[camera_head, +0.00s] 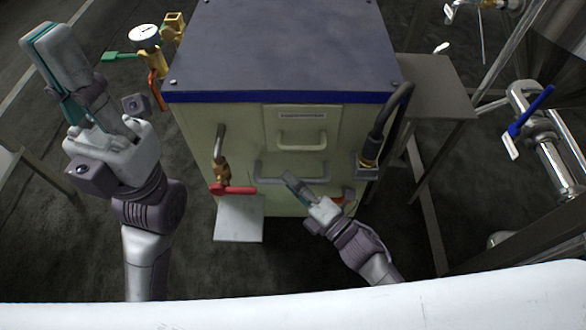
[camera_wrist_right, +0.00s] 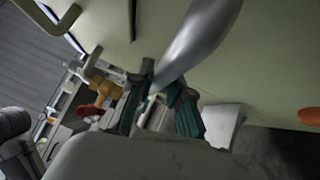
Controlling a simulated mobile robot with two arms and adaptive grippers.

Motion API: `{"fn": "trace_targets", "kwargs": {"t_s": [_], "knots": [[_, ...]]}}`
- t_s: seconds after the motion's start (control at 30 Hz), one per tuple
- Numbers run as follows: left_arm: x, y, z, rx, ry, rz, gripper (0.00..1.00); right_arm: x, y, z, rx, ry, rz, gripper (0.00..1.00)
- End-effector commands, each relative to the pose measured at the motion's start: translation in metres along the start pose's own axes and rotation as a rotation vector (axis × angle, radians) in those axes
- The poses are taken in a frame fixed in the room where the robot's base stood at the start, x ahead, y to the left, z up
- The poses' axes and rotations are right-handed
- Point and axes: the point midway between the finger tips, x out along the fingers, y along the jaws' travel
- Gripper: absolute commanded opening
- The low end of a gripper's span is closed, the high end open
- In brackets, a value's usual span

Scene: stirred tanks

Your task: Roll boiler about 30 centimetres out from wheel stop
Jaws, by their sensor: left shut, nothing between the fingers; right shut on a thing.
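The boiler (camera_head: 285,45) is a large box with a dark top, a blue edge band and cream sides, in the middle of the head view. A grey bar handle (camera_head: 320,180) crosses its lower front; it also shows in the wrist view (camera_wrist_right: 205,35). My right gripper (camera_head: 291,181) is shut on this bar handle, its teal-padded fingers on either side of it in the wrist view (camera_wrist_right: 160,105). My left gripper (camera_head: 42,38) is shut and empty, raised at the left, apart from the boiler. The boiler's wheels and the wheel stop cannot be made out.
A red-handled valve (camera_head: 232,189) juts from the boiler's front above a pale plate (camera_head: 240,220). A pressure gauge (camera_head: 144,36) and green lever stand at its left. A grey side table (camera_head: 440,85) is close on the right. Dark floor shows in front.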

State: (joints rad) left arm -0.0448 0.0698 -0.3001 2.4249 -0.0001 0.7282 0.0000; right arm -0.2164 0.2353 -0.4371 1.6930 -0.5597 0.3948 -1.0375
Motion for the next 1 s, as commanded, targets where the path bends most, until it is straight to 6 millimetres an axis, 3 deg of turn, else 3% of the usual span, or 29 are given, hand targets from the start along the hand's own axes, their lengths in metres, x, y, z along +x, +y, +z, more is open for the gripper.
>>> {"fn": "trace_targets", "kwargs": {"t_s": [0.2,0.67,0.7,0.83,1.0], "knots": [[-0.0019,-0.0003,-0.0009,-0.002,-0.009,-0.005,0.0,-0.0052,0.0065,-0.0122,0.003,0.007,0.011,0.0],[-0.0038,-0.0002,-0.0004,-0.002,-0.018,-0.006,0.0,-0.007,0.0074,-0.0141,0.003,0.007,0.014,0.0],[-0.0036,-0.0002,-0.0005,-0.002,-0.017,-0.006,0.0,-0.007,0.0074,-0.014,0.003,0.007,0.014,0.21],[-0.003,-0.0002,-0.0007,-0.002,-0.015,-0.006,0.0,-0.0073,0.0068,-0.0129,0.002,0.006,0.012,0.43],[-0.0028,-0.0001,-0.001,-0.002,-0.014,-0.005,0.0,-0.008,0.0052,-0.0114,0.001,0.003,0.007,0.43]]}}
